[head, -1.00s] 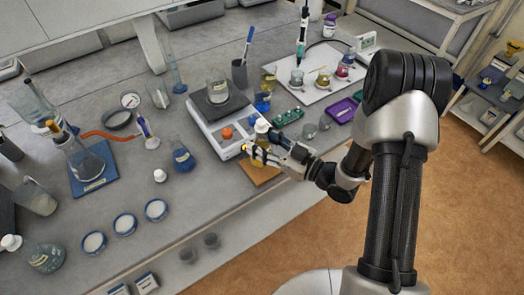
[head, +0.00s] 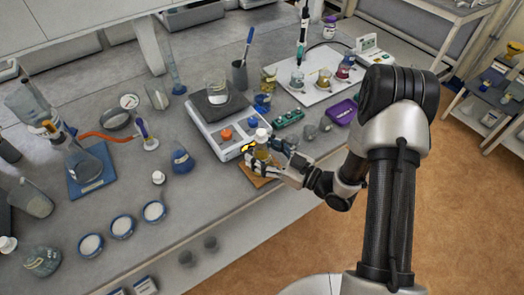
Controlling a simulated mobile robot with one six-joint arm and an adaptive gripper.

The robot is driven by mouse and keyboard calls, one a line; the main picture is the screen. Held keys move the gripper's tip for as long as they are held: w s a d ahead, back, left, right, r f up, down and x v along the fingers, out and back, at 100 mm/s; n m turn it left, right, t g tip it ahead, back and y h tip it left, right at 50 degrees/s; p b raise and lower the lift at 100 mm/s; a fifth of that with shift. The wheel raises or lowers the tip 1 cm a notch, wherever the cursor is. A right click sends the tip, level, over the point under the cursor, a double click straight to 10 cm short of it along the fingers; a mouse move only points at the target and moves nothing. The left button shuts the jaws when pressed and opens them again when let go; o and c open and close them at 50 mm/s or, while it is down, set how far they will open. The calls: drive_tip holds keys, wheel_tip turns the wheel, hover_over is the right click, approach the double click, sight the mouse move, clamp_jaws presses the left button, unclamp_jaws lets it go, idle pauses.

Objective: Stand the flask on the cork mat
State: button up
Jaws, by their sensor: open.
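The flask (head: 262,152), with a pale cap and yellowish contents, is upright at the front edge of the bench, beside the hotplate. The cork mat (head: 257,181) lies at the bench edge, partly covered by my gripper. The flask appears to stand on the mat, but its base is partly hidden, so contact is hard to confirm. My gripper (head: 264,150) is open, with its fingers spread to either side of the flask.
A green rack (head: 288,118), small grey cups and a purple tray (head: 342,112) are to the right.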

drive_tip(key=shift+d+r, duration=0.1)
drive_tip(key=shift+r, duration=0.1)
drive_tip(key=p+v, duration=0.2)
drive_tip(key=v, duration=1)
drive_tip(key=w+d+r+h, duration=0.1)
drive_tip(key=w+d+h, duration=0.2)
drive_tip(key=w+h, duration=0.35)
drive_tip(key=w+d+r+m+h, duration=0.2)
drive_tip(key=d+r+m+h, duration=0.2)
drive_tip(key=d+r+h, duration=0.6)
drive_tip(key=s+r+m+g, duration=0.2)
drive_tip(key=s+r+m, duration=0.2)
drive_tip(key=s+r, duration=0.5)
drive_tip(key=s+a+m+g, duration=0.1)
drive_tip(key=s+a, duration=0.3)
drive_tip(key=s, duration=0.5)
drive_tip(key=s+a+m+g+y, duration=0.1)
drive_tip(key=s+a+m+g, duration=0.1)
drive_tip(key=s+a, duration=0.3)
drive_tip(key=s, duration=0.4)
drive_tip(key=shift+s+r, duration=0.35)
